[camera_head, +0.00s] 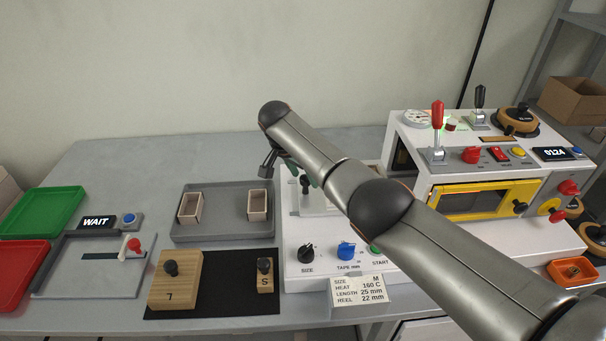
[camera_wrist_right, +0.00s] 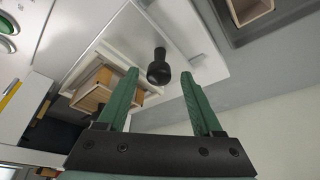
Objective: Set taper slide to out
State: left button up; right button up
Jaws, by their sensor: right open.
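A black knob on a short stem (camera_head: 305,184) stands on the white box former (camera_head: 302,235), partly hidden by my right arm. It also shows in the wrist view (camera_wrist_right: 160,68), over a white plate. I cannot read a label naming it as the taper slide. My right gripper (camera_head: 303,172) has green fingers and is open and empty. In the wrist view its fingertips (camera_wrist_right: 160,75) appear on either side of the knob; I cannot tell the height gap. My left gripper is not in view.
A wooden piece (camera_wrist_right: 95,90) sits beside the knob in the wrist view. The SIZE knob (camera_head: 306,252) and blue tape knob (camera_head: 346,250) are on the front panel. A grey tray (camera_head: 222,228) with two small boxes stands left. The machine with levers (camera_head: 420,165) stands right.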

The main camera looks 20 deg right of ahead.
jog(key=v, duration=1.2)
jog(key=shift+r, duration=0.25)
jog(key=shift+a, duration=0.1)
